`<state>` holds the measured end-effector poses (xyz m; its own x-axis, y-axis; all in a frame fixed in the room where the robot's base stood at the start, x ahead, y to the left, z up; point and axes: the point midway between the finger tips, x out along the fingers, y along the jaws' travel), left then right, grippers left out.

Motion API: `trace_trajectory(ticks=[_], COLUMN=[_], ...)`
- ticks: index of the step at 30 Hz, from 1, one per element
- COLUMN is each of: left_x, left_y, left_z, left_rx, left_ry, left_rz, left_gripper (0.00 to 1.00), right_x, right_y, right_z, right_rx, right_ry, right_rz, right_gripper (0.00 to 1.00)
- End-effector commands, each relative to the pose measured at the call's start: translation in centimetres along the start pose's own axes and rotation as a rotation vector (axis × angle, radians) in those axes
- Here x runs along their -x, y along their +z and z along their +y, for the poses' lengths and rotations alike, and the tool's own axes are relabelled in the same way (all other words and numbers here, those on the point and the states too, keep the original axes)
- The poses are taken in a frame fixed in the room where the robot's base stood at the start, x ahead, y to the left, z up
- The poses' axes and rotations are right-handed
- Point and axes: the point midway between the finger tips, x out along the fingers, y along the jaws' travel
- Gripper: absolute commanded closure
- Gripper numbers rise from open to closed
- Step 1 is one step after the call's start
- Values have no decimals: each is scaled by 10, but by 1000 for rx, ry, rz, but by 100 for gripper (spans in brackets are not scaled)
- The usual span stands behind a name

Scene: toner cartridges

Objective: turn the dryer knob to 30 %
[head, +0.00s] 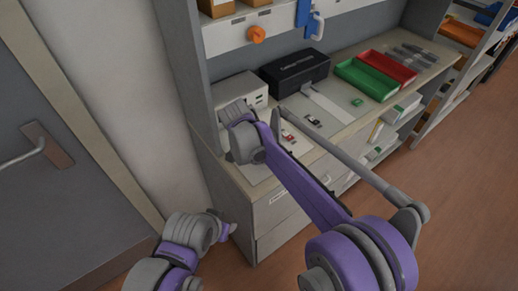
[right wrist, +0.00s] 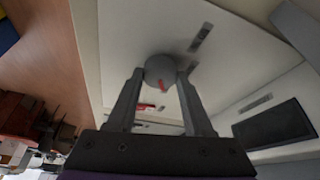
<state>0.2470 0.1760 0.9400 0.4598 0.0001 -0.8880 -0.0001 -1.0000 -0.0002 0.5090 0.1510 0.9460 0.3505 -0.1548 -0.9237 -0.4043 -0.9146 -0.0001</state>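A round grey knob (right wrist: 158,68) with a red mark sits on a pale surface in the right wrist view. The mark points toward the bottom of that picture, slightly right. The fingers of my right gripper (right wrist: 160,72) lie one on each side of the knob, with no clear gap, so it looks shut on it. In the head view my right arm reaches across the counter's left end, and its fingers and the knob are hidden behind the wrist. My left gripper (head: 228,230) is low at the front left, away from the counter; its fingers cannot be made out.
A white box (head: 241,92) and a black box (head: 295,72) stand at the back of the counter. Green (head: 365,80) and red (head: 388,67) trays lie to the right. An orange knob (head: 257,34) is on the shelf above. A grey door (head: 45,190) is at left.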

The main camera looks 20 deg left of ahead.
Motion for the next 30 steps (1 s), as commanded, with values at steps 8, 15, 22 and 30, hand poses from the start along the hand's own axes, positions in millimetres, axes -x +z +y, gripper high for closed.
trace_trajectory(ticks=[8,15,22,30], left_x=[0,0,0,2], left_y=[0,0,0,-2], left_z=[0,0,0,0], left_rx=[0,0,0,0], left_ry=[0,0,0,0], left_rz=[0,0,0,2], left_gripper=[50,50,50,50], right_x=[0,3,39,90], right_y=[1,0,0,1], right_z=[0,0,0,0], right_rx=[0,1,3,2], right_ry=[0,0,-1,-1], right_rz=[-1,-1,-1,-1], right_gripper=[19,19,19,19])
